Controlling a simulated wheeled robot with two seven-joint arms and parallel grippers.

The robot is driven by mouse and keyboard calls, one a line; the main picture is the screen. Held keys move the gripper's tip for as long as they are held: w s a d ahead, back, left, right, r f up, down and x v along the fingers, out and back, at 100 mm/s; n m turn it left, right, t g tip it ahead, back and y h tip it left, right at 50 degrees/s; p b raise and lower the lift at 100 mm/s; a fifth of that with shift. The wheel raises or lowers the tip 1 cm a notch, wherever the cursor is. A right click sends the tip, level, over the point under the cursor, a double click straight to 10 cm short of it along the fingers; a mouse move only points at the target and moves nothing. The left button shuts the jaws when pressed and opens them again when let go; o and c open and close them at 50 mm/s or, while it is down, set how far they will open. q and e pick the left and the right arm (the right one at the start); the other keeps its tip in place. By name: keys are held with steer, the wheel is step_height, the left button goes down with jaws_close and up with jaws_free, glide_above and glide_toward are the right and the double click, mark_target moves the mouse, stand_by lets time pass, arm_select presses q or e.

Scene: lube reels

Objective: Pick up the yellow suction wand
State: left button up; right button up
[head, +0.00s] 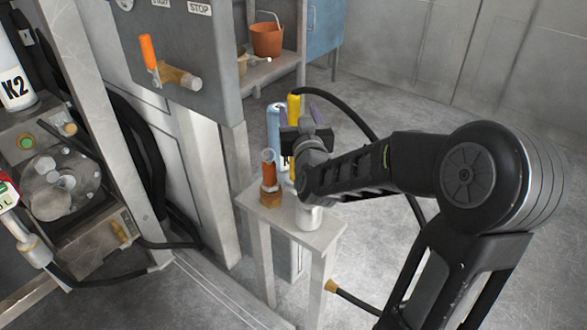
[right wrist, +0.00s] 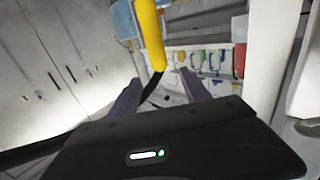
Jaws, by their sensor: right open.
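The yellow suction wand (head: 294,106) stands upright at the small grey stand, behind my right gripper in the head view. Its lower part is mostly hidden by the gripper. My right gripper (head: 307,128) is open and close to the wand. In the right wrist view the yellow wand (right wrist: 151,36) comes down from the top edge, and its lower end shows between the two purple fingertips (right wrist: 161,80). A black hose runs from there to the lower left. I cannot tell whether a finger touches the wand. My left gripper is not in view.
The stand (head: 322,236) also holds a light blue cylinder (head: 273,127), an orange-topped clear tube (head: 268,170) and a pale cup (head: 308,217). A grey control panel (head: 190,50) is to the left. Shelves with an orange pot (head: 267,40) are behind. Open floor lies right.

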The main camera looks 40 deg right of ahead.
mark_target(295, 109)
steer(key=f, duration=0.1)
steer(key=w+f, duration=0.1)
steer(key=f, duration=0.1)
steer(key=shift+w+d+b, duration=0.25)
steer(key=shift+d+b, duration=0.1)
steer(key=shift+d, duration=0.05)
steer(key=b+x, duration=0.1)
steer(key=x, duration=0.4)
steer(key=shift+w+d, duration=0.25)
steer(key=shift+w, duration=0.1)
jaws_close()
stand_by(0.6)
stand_by(0.9)
